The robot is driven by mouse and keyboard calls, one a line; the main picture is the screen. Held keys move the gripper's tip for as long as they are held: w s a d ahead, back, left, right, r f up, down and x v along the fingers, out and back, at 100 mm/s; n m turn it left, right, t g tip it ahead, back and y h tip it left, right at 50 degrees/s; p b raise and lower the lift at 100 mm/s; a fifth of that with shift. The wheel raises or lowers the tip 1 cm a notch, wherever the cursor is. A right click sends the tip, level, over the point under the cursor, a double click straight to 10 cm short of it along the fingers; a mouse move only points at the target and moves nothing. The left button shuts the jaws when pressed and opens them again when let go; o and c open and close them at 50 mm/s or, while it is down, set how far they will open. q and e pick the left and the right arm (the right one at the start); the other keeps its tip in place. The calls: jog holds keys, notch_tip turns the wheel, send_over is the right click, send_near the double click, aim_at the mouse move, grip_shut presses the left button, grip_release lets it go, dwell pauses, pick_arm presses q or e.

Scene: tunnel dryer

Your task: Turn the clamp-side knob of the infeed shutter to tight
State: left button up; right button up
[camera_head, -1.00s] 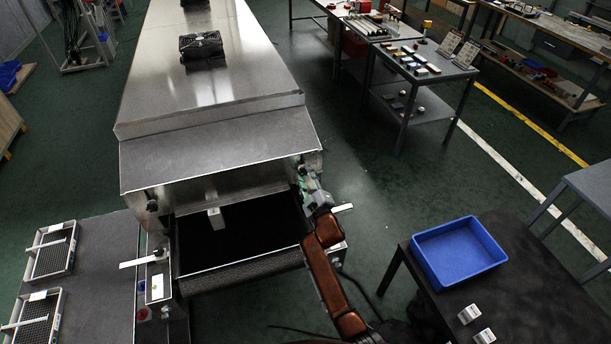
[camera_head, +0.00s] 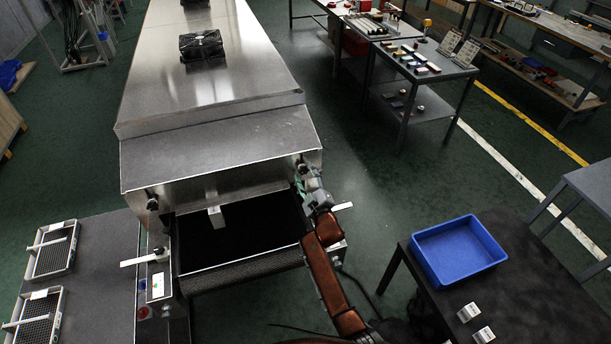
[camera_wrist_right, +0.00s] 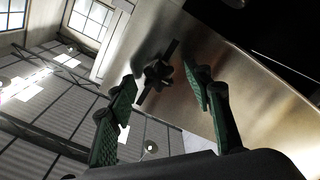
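In the right wrist view a black lobed knob (camera_wrist_right: 157,75) sits on the bare metal face of the dryer, with a dark bar beside it. My right gripper (camera_wrist_right: 160,88) is open, its green-padded fingers on either side of the knob in the picture. I cannot tell whether they touch it. In the head view my right gripper (camera_head: 311,186) is at the right side of the infeed opening, by a small dark knob (camera_head: 302,167). Another dark knob (camera_head: 152,203) is on the left side. The infeed shutter is hard to make out. My left gripper is not in view.
The metal dryer housing (camera_head: 215,150) stands over the dark infeed belt (camera_head: 240,226). A control box (camera_head: 157,287) is at its left. A blue bin (camera_head: 458,252) stands on the dark table at right. Open floor lies between table and dryer.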

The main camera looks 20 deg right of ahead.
jog(key=s, duration=1.2)
jog(key=shift+d, duration=0.2)
